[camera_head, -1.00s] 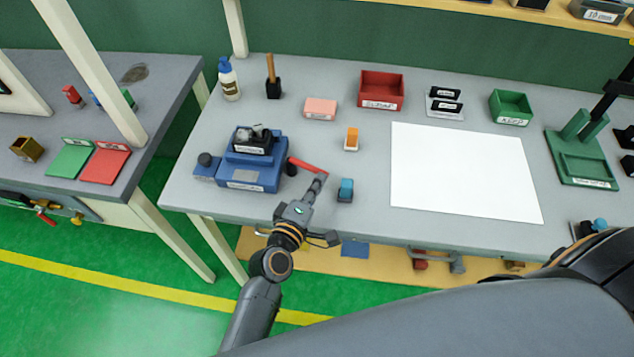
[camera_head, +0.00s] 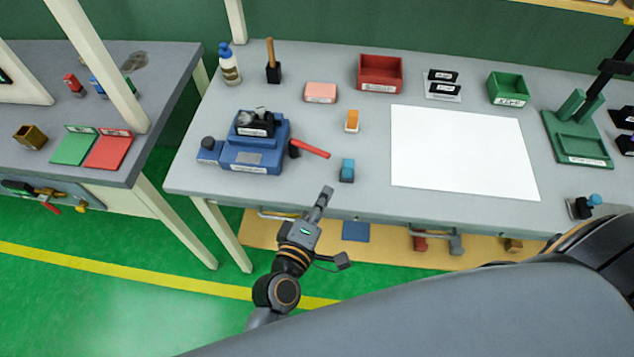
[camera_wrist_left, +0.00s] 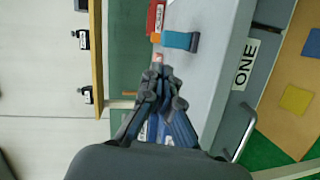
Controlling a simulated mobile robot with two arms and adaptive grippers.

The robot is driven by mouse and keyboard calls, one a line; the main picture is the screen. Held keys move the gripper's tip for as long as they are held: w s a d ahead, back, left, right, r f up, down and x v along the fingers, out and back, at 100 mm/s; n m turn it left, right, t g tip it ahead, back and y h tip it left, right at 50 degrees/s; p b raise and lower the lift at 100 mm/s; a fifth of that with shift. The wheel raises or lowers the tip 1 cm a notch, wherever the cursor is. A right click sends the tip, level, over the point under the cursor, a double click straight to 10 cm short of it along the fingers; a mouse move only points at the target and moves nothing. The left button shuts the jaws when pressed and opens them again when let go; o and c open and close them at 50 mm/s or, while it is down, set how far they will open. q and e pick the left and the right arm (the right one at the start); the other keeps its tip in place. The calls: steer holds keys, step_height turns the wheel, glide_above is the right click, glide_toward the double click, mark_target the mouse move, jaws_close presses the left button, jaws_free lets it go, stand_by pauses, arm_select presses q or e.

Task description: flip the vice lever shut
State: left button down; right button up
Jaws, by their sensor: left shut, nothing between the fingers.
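The blue vice (camera_head: 253,146) stands near the left end of the grey workbench, with a dark clamped part in its top. Its red lever (camera_head: 312,150) sticks out from a dark pivot on the vice's right side and points right, slightly toward the front edge. My left gripper (camera_head: 326,193) is shut and empty, at the bench's front edge, below and apart from the lever. In the left wrist view the closed fingers (camera_wrist_left: 160,90) show, with blue parts partly hidden behind them. My right gripper is not in view.
A blue-topped block (camera_head: 347,170) stands just right of the lever, close to my left gripper. An orange-topped block (camera_head: 352,121) is behind it. A white sheet (camera_head: 464,150) covers the bench's middle right. A red bin (camera_head: 380,74) stands at the back.

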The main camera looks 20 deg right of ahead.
arm_select(q)
steer(key=s, duration=0.3)
steer(key=shift+s+a+r, duration=0.1)
steer(key=shift+a+r, duration=0.2)
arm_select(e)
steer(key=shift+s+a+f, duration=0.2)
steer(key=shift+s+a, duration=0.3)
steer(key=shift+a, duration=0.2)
